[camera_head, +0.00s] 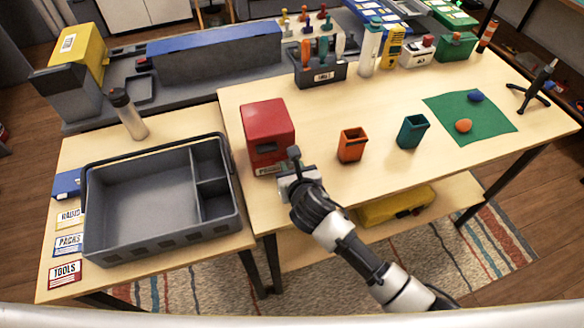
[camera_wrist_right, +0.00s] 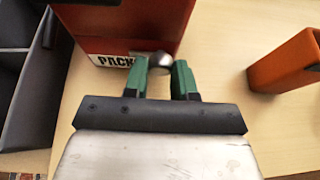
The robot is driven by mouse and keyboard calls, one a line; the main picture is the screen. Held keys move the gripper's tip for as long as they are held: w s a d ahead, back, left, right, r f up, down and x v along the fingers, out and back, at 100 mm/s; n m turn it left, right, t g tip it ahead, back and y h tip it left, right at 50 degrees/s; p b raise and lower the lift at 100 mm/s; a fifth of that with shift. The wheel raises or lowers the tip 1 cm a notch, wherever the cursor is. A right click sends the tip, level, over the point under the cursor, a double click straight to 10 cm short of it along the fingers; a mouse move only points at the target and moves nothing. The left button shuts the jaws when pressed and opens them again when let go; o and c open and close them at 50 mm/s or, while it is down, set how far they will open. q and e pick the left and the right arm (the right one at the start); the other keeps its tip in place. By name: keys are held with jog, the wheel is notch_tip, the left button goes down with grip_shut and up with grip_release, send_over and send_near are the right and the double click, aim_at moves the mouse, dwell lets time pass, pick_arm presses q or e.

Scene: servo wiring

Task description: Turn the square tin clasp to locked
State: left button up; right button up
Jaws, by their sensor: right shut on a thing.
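The square tin (camera_head: 267,130) is a red box near the left end of the long table, with a dark window and a white label on its front. In the right wrist view the tin (camera_wrist_right: 125,22) fills the top, its label reading "PACK" before a finger covers the rest. A rounded grey metal clasp (camera_wrist_right: 156,60) stands out low on its front. My right gripper (camera_wrist_right: 161,72) has green fingertips shut on the clasp, one on each side. In the head view my right gripper (camera_head: 290,172) covers the clasp. My left gripper is not in view.
An orange bin (camera_head: 352,146) and a teal bin (camera_head: 411,132) stand right of the tin. A grey divided tray (camera_head: 150,247) is on the left table. A tool holder (camera_head: 322,76) stands behind. Bare tabletop lies between the tin and the orange bin.

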jog(key=shift+r+m+y+p, duration=0.1)
jog(key=shift+m+y+p, duration=0.25)
jog(key=shift+p, duration=0.4)
jog(key=shift+d+m+g+y+p, duration=0.1)
jog(key=shift+m+g+y+p, duration=0.2)
jog(key=shift+m+p, duration=0.2)
jog(key=shift+m+y, duration=0.55)
jog(key=shift+m, duration=0.2)
jog(key=shift+d+f+m+y, duration=0.1)
jog(key=shift+f+m+y, duration=0.15)
jog(key=shift+m, duration=0.35)
jog(key=shift+y, duration=0.25)
jog(key=o, duration=0.9)
jog(key=shift+o, duration=0.2)
jog(key=shift+r, duration=0.1)
